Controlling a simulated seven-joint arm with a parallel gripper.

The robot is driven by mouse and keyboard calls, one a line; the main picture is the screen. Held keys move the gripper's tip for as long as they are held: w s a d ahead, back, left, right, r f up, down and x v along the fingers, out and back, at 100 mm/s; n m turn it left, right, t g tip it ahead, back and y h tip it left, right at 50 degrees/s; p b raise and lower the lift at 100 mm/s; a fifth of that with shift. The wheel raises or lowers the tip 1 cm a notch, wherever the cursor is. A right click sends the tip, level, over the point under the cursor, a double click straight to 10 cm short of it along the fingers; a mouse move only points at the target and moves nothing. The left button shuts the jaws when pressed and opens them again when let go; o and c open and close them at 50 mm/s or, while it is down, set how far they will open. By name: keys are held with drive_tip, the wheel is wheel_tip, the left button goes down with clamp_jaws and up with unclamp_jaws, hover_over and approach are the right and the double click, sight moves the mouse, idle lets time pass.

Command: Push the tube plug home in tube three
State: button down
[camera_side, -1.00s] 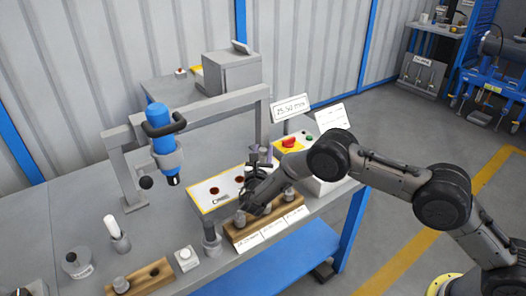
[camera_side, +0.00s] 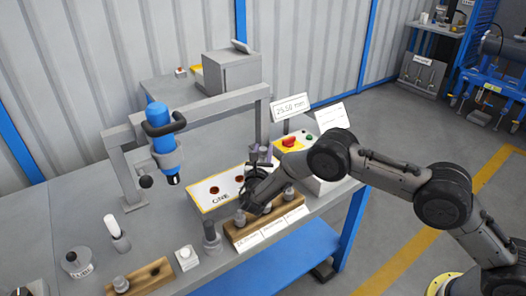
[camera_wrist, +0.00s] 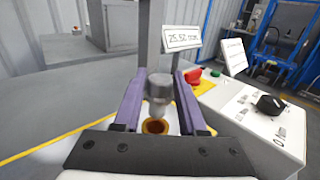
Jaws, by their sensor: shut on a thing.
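My gripper (camera_wrist: 158,100) is shut on a grey tube plug (camera_wrist: 158,86), held between its two purple fingers in the wrist view. Below the plug in that view is a round orange-brown tube opening (camera_wrist: 155,127); I cannot tell whether the plug touches it. In the side view, my gripper (camera_side: 261,157) is over the far right part of a white plate (camera_side: 205,203) with a yellow edge, marked ONE. Two dark red tube openings show on the plate, one at its left (camera_side: 214,190) and one nearer my gripper (camera_side: 239,179). My gripper hides the plate's right end.
A wooden rack (camera_side: 243,232) with several grey plugs stands in front of the plate. A blue tool (camera_side: 161,130) hangs from a grey frame (camera_side: 203,112) to the left. A display (camera_side: 291,107) reads about 25.5 mm.

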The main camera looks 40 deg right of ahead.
sight(263, 160)
drive_tip(key=shift+f, duration=1.75)
drive_tip(key=shift+r, duration=0.2)
drive_tip(key=shift+r, duration=1.15)
drive_tip(key=shift+f, duration=1.3)
idle(0.9)
drive_tip(key=shift+c, duration=1.9)
unclamp_jaws()
drive_tip(key=shift+f, duration=0.1)
drive_tip(key=shift+f, duration=0.15)
